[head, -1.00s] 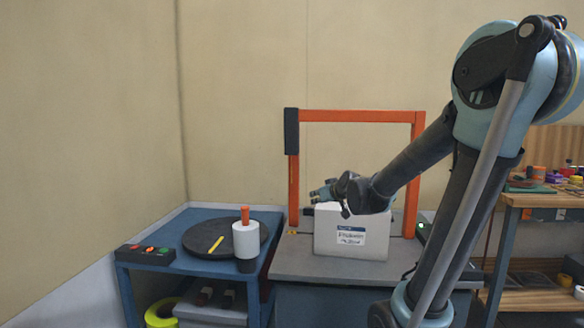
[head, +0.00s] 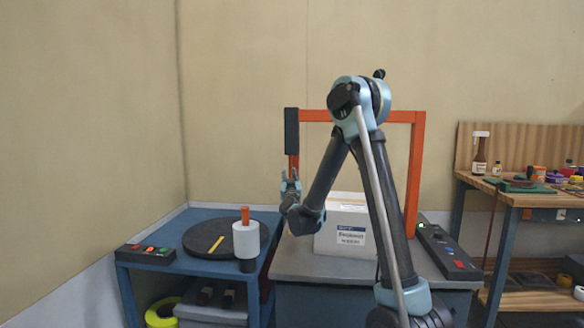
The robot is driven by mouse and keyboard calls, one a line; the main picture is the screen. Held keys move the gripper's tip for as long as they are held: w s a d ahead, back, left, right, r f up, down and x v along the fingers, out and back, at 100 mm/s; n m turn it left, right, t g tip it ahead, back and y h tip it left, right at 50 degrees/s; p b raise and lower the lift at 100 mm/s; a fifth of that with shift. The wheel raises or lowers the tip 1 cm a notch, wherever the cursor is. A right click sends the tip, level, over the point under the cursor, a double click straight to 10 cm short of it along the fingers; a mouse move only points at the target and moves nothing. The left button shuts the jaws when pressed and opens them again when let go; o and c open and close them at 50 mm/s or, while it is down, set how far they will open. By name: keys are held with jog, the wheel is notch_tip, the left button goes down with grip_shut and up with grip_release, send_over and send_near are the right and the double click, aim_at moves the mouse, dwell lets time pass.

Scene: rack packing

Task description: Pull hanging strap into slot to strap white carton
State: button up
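The white carton (head: 342,243) stands upright on the grey table of the strapping machine, inside the orange arch (head: 416,170). Its label faces me, and my arm covers parts of its front and top. My gripper (head: 291,178) points upward, left of the carton and close to the arch's left post, below the dark box (head: 291,131) on that post. The fingers look spread, with nothing seen between them. I cannot make out the hanging strap or the slot; my gripper and arm hide part of that area.
A blue table (head: 150,262) at left holds a black turntable (head: 200,243), a white roll (head: 246,240) with an orange top and a button box (head: 147,254). A control panel (head: 450,252) lies right of the arch. A wooden workbench (head: 540,197) with bottles stands at far right.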

notch_tip(320, 180, down, 4)
jog(key=a+m+t+h, duration=0.1)
jog(key=m+h, duration=0.2)
jog(key=h, duration=0.1)
jog(key=x, duration=1.8)
jog(key=shift+f, duration=0.2)
jog(key=shift+a, duration=0.1)
grip_shut()
